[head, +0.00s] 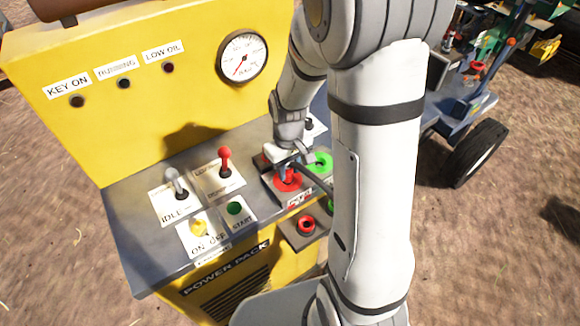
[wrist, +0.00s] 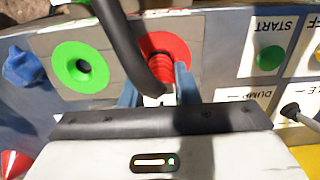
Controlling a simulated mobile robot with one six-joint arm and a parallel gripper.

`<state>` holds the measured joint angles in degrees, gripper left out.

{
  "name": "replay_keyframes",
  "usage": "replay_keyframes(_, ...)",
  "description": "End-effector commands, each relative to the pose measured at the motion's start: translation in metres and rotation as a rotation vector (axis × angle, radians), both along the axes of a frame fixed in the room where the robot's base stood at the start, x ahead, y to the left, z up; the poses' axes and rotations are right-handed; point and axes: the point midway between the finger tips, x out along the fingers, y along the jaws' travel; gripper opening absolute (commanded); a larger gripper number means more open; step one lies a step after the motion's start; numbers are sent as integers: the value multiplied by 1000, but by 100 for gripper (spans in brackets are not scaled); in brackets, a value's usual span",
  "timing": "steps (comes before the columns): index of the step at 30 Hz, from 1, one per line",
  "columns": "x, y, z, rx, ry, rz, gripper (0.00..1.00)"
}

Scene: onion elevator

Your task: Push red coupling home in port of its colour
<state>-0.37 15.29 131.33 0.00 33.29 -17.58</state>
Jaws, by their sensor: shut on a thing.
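The red coupling (wrist: 160,70) is a ribbed red piece on a black hose (wrist: 122,45). My gripper (wrist: 157,88) is shut on it, with a blue finger on each side. The coupling is lined up over the red port (wrist: 178,43), a red ring on the panel; how deep it sits cannot be told. In the head view my gripper (head: 287,166) is down at the red port (head: 290,183), and the coupling is mostly hidden there. The green port (wrist: 82,67) is beside it, and also shows in the head view (head: 321,163).
A red-ringed socket (head: 306,226) sits on a lower bracket. Left of the ports are a red-knobbed lever (head: 225,162), a grey-knobbed lever (head: 175,182), a green START button (head: 234,209) and a yellow switch (head: 199,228). The yellow gauge panel (head: 150,120) rises behind.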

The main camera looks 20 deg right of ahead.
Motion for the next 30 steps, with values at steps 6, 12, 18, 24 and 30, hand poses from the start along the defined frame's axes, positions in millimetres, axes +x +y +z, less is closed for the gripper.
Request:
replay_keyframes(6,-1,0,-2,0,3,0,0)
replay_keyframes(12,-1,0,-2,0,4,0,31)
replay_keyframes(18,-1,0,-2,0,3,0,47)
replay_keyframes(24,-1,0,-1,0,2,0,54)
replay_keyframes(30,-1,0,-1,0,2,0,67)
